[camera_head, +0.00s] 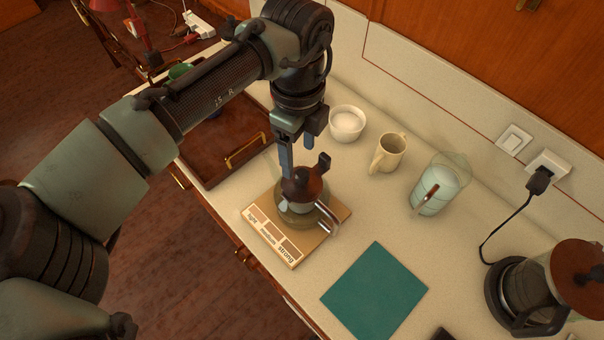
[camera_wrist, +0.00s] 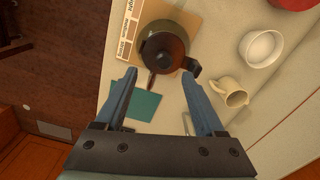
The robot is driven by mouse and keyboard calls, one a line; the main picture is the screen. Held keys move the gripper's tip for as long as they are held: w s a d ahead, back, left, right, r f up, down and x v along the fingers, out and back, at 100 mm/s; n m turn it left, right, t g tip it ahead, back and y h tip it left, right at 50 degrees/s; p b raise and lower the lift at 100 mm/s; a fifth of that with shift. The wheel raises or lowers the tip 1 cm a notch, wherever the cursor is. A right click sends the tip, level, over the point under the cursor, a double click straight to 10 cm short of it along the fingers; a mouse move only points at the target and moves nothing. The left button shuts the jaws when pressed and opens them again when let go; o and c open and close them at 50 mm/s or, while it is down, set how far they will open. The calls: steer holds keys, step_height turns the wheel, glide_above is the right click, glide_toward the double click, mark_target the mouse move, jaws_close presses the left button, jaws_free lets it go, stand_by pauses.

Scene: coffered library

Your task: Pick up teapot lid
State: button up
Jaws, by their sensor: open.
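The brown teapot lid (camera_head: 301,186) sits on top of the glass teapot (camera_head: 289,216), with a dark projection at its right. In the wrist view the lid (camera_wrist: 162,47) is a dark round shape between and beyond the fingertips. The teapot stands on a tan board (camera_head: 258,229) with a printed label. My gripper (camera_head: 297,158) is open and points down just above the lid, with nothing between its fingers. The gripper (camera_wrist: 159,74) shows both blue fingers apart in the wrist view. One finger is partly hidden in the head view.
A white bowl (camera_head: 347,123), a cream mug (camera_head: 389,152) and a glass pitcher (camera_head: 437,187) stand behind and right of the teapot. A teal mat (camera_head: 375,291) lies in front right. A dark brown tray (camera_head: 221,151) is left.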

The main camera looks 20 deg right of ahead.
mark_target(301, 172)
steer(key=shift+w+d+f+p, duration=0.15)
steer(key=shift+f+p, duration=0.4)
steer(key=shift+f, duration=1.45)
steer(key=shift+s+d+f+p, duration=0.15)
steer(key=shift+f+p, duration=0.4)
steer(key=shift+f, duration=1.4)
steer(key=shift+w, duration=0.15)
jaws_close()
